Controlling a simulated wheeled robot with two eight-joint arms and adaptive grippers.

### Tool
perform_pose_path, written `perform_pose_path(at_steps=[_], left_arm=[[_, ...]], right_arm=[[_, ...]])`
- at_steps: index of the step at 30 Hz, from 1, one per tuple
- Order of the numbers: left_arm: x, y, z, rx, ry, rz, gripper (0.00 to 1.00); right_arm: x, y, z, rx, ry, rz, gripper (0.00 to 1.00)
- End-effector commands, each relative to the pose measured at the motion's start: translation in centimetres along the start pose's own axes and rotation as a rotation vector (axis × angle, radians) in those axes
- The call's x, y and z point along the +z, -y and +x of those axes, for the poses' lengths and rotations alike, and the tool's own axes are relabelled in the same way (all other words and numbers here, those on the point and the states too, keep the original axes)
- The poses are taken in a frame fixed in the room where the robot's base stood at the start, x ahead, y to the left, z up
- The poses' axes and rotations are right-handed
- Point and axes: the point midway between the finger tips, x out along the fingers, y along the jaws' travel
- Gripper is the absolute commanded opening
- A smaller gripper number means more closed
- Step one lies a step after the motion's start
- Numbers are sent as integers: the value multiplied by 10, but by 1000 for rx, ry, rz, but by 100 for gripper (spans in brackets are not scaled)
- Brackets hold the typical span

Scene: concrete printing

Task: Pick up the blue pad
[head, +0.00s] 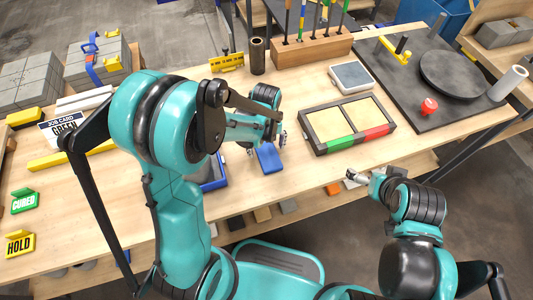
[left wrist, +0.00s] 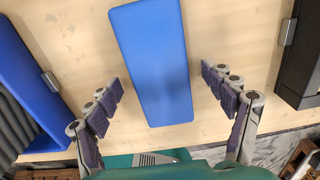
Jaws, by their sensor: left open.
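The blue pad (head: 269,159) lies flat on the wooden table, near its front edge. In the left wrist view the pad (left wrist: 155,55) is a long blue rectangle with rounded corners. My left gripper (head: 266,144) is above the pad, partly hidden by its own arm in the head view. In the left wrist view the left gripper (left wrist: 160,79) is open and empty, with one finger on each side of the pad and a gap to both edges. My right gripper (head: 354,177) is at the table's front edge, away from the pad; its finger opening is too small to judge.
A blue tray (left wrist: 12,70) holding grey rolls is left of the pad. A black two-part tray (head: 314,148) with green and red strips is to the right. A grey scale (head: 352,76) and a black board with a turntable (head: 455,74) stand farther back. Bare wood surrounds the pad.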

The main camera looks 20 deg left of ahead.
Motion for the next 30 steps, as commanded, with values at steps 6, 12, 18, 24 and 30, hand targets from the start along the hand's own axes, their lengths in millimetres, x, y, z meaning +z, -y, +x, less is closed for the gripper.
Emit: perform_pose_path(at_steps=[6,12,18,24,30], left_arm=[[0,0,-1,0,0,0,75],[0,0,-1,0,0,-1,26],[0,0,-1,0,0,-1,26],[0,0,-6,0,0,-1,26],[0,0,-31,0,0,-1,26]], right_arm=[[-1,0,-1,0,0,0,100],[-1,0,-1,0,0,0,100],[-1,0,-1,0,0,0,100],[-2,0,-3,0,0,0,100],[-10,0,-14,0,0,0,100]])
